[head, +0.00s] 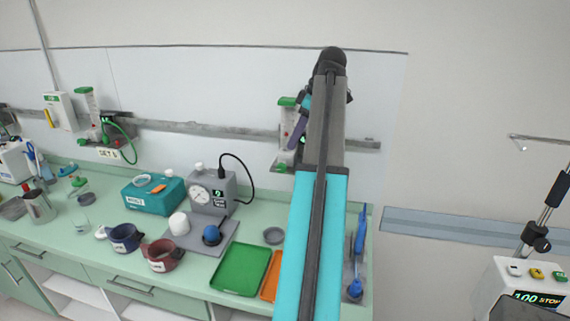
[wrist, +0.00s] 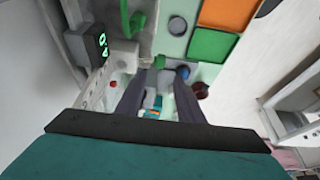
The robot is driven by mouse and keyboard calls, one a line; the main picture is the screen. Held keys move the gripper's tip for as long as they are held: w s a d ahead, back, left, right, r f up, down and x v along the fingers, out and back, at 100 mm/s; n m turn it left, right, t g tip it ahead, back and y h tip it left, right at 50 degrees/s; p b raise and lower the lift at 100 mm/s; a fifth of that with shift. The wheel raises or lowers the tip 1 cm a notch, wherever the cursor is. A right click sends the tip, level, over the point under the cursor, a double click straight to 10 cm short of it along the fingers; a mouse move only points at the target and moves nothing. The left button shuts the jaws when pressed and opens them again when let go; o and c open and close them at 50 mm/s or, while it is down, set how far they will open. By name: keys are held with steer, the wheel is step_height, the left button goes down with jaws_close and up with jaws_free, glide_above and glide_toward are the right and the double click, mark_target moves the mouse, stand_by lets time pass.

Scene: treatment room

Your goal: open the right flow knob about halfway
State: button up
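The right flowmeter (head: 286,128) is mounted on the wall rail, with a green cap on top and a green knob (head: 281,168) low on it. My arm covers its right side in the head view. My gripper (head: 299,132) is in front of the flowmeter, its fingers partly hidden behind my arm. In the wrist view the two dark fingers of my gripper (wrist: 160,76) stand apart with a gap between them. A green part (wrist: 159,62) shows just beyond the gap; I cannot tell whether the fingers touch it. The knob's setting cannot be read.
A second flowmeter (head: 88,108) hangs on the rail at left. The counter below holds a green tray (head: 240,270), an orange tray (head: 271,276), a grey gauge device (head: 211,190), a teal box (head: 153,196) and cups. A dark box with green digits (wrist: 101,43) is near the fingers.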

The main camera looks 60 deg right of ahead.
mark_target(282, 164)
steer(key=shift+p+x, duration=1.45)
steer(key=shift+x, duration=3.6)
jaws_close()
steer(key=shift+w+d, duration=0.1)
steer(key=shift+d, duration=0.1)
steer(key=shift+a, duration=0.2)
